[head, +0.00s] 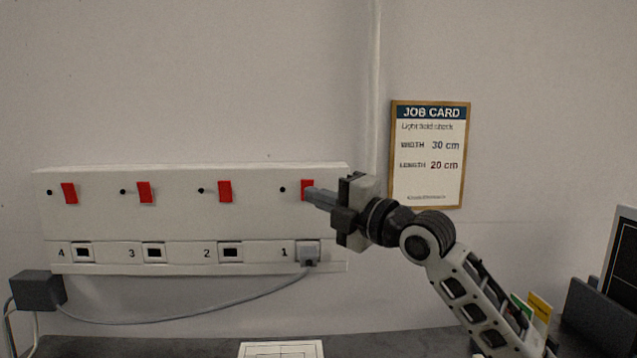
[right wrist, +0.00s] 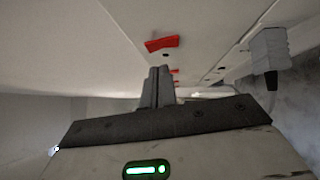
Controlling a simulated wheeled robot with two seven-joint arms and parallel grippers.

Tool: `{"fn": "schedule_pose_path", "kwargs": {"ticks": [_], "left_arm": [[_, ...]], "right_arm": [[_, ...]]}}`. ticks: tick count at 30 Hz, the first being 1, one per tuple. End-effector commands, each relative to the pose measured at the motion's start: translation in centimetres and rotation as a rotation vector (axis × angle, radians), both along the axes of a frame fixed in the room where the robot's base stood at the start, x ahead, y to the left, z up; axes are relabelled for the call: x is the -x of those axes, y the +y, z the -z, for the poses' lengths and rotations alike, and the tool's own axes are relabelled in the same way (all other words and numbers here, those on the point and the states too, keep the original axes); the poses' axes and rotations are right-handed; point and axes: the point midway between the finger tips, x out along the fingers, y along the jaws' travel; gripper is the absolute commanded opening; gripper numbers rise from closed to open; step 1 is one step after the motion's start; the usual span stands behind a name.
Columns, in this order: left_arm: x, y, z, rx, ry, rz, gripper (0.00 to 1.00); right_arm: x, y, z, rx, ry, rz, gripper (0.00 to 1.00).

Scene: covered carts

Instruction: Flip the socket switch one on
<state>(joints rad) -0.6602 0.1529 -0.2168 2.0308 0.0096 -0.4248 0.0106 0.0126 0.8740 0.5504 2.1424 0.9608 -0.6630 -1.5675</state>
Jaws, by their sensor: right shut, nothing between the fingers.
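A white socket panel (head: 180,225) is fixed to the wall, with red switches in a row above sockets numbered 4 to 1 from left to right. The switch of socket one (head: 306,189) is the rightmost and is partly covered by my right gripper (head: 310,195). My right gripper is shut and empty, with its fingertips at this switch; I cannot tell whether they touch it. In the right wrist view the shut fingers (right wrist: 158,86) point towards the panel, and a red switch (right wrist: 162,43) lies just beyond them. Socket one holds a grey plug (head: 308,252). My left gripper is not in view.
A grey cable runs from the plug to a dark grey box (head: 38,290) at the lower left. A framed job card (head: 429,155) hangs right of a vertical wall pipe (head: 373,90). A dark monitor (head: 620,265) stands at the far right. The wall above the panel is clear.

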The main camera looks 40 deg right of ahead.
Motion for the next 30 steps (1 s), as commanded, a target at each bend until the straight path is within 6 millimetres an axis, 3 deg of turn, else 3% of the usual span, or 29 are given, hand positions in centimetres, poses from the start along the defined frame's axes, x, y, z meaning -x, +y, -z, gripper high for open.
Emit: {"fn": "schedule_pose_path", "kwargs": {"ticks": [7,22,30], "left_arm": [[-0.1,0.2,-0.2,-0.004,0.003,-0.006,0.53],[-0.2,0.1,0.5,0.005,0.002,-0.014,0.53],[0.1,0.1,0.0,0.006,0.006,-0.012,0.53]], "right_arm": [[-1.5,-1.3,-0.3,0.001,0.001,-0.001,0.00],[-2.0,-1.7,-0.3,0.006,0.001,0.000,0.00],[-1.9,-1.5,-0.6,0.000,0.001,-0.002,0.00]]}}
